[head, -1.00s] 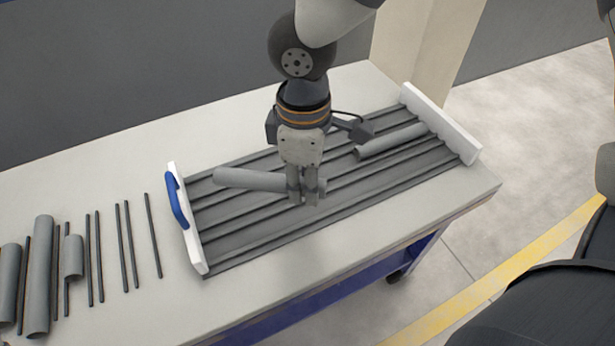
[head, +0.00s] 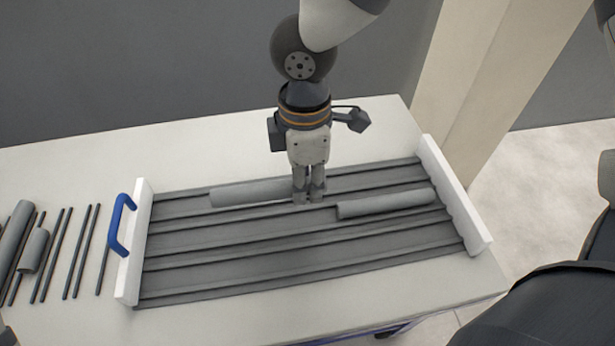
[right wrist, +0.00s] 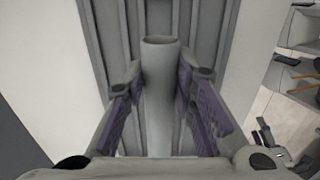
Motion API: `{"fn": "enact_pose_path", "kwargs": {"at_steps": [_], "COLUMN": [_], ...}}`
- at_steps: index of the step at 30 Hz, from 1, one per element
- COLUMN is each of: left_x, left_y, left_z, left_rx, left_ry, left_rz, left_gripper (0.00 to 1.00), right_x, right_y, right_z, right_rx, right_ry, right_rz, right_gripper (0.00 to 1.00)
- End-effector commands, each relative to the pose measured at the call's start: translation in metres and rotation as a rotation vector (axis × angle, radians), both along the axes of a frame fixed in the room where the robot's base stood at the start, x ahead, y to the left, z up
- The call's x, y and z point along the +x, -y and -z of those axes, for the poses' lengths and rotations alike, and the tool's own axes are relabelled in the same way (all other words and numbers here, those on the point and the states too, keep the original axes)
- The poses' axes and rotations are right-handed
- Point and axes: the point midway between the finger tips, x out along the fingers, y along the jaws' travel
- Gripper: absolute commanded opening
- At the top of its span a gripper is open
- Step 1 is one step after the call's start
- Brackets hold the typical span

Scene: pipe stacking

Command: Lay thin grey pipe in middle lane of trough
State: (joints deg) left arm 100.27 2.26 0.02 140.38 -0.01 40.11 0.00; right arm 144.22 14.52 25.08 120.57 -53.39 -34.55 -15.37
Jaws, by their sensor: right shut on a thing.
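The grey trough (head: 300,245) has several long ridged lanes, white end plates and a blue handle (head: 121,225) on its left end. My right gripper (head: 309,198) is shut on a grey pipe (head: 237,192), near the far side of the trough. The pipe reaches left from the fingers, roughly in line with the lanes. I cannot tell whether it touches the trough. In the right wrist view the pipe (right wrist: 160,95) runs between both finger pads. A second grey pipe (head: 385,203) lies in the trough to the right of the gripper. My left gripper is not seen.
Several thin dark rods (head: 83,250) and grey pipes, among them a short one (head: 33,250), lie on the pale table (head: 190,160) left of the trough. A beige pillar (head: 500,80) stands behind the right end. The near lanes look empty.

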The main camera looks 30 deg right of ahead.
Motion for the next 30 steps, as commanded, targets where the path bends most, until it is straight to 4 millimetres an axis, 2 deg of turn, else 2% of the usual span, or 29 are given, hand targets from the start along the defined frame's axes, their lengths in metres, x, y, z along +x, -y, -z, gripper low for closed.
{"fn": "enact_pose_path", "kwargs": {"at_steps": [5, 16, 21, 30], "left_x": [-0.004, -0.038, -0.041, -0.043], "left_y": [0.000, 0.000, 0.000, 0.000], "left_z": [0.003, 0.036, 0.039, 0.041], "left_rx": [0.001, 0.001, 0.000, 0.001], "left_ry": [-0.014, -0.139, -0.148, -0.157], "left_rz": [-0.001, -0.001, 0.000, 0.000], "left_gripper": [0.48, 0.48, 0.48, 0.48], "right_x": [0.000, -0.002, -0.001, 0.000], "right_y": [0.000, 0.000, 0.000, 0.000], "right_z": [0.007, 0.068, 0.085, 0.098], "right_rx": [-0.001, -0.002, -0.002, 0.000], "right_ry": [-0.004, -0.015, -0.006, -0.002], "right_rz": [-0.011, -0.011, -0.011, -0.009], "right_gripper": [0.00, 0.00, 0.00, 0.00]}}
